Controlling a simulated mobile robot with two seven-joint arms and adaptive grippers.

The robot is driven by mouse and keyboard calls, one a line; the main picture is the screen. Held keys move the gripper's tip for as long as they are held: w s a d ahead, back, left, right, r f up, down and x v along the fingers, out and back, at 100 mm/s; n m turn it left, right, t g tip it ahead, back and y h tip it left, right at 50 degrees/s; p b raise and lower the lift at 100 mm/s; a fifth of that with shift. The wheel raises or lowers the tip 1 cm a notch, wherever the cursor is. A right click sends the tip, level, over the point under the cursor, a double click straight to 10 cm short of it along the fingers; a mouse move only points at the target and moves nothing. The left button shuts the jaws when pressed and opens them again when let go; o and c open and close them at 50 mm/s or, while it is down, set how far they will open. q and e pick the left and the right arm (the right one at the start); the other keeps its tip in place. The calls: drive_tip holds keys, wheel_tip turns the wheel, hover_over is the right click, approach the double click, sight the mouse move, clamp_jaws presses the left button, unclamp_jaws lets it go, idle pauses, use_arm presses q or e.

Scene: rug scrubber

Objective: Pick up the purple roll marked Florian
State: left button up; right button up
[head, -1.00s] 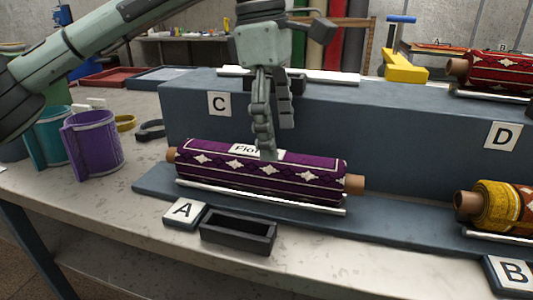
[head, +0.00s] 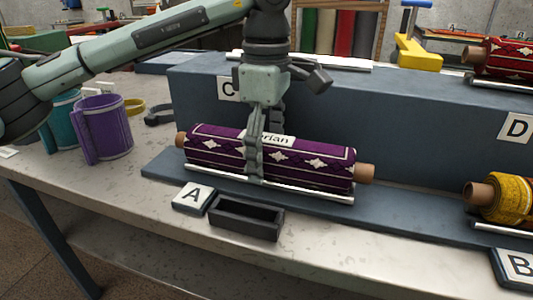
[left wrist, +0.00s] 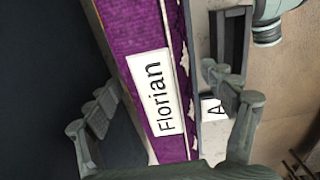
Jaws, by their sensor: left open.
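The purple patterned roll (head: 310,160) lies on a low blue-grey ledge at place A, with brown core ends showing at both sides. Its white label reads "Florian" in the left wrist view (left wrist: 157,92); in the head view my fingers cover part of it. My left gripper (head: 256,172) points down over the roll, left of its middle, with one finger in front of it and the other behind. In the left wrist view the open fingers (left wrist: 160,108) stand on either side of the roll, and a gap shows between them and it. My right gripper is not in view.
A small black tray (head: 246,217) and the A sign (head: 194,197) stand in front of the roll. A raised blue-grey block (head: 420,125) rises behind it. Purple (head: 103,130) and teal holders stand left. A yellow roll (head: 507,199) lies right.

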use_arm(q)
drive_tip(key=c, duration=1.8)
drive_tip(key=shift+r, duration=0.1)
